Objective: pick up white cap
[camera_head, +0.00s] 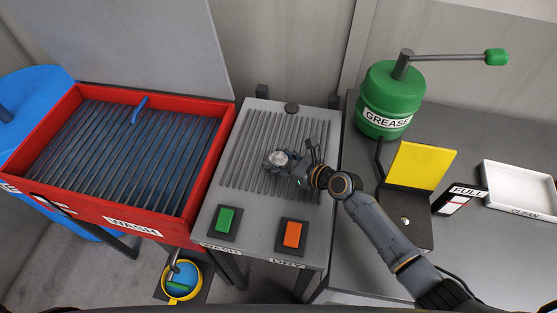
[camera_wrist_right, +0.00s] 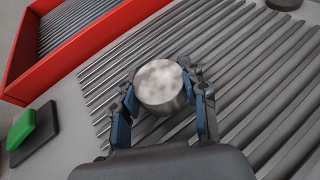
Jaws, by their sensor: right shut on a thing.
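The white cap, a short round piece with a mottled white-grey top, shows in the head view (camera_head: 281,158) over the ribbed grey drying rack (camera_head: 240,150). In the right wrist view the cap (camera_wrist_right: 161,84) sits between the two fingers, with its metallic side visible. My right gripper (camera_head: 290,165) is shut on the cap; its fingers also show on both sides of it in the wrist view (camera_wrist_right: 163,98). I cannot tell whether the cap's underside touches the ribs. My left gripper is not in view.
The red wash basin (camera_head: 134,226) with a blue tool (camera_head: 140,109) stands left. Green (camera_head: 225,220) and orange (camera_head: 292,234) buttons sit at the rack's front. Right are a green grease pot (camera_head: 385,95), a yellow plate (camera_head: 421,165) and a white tray (camera_head: 520,186).

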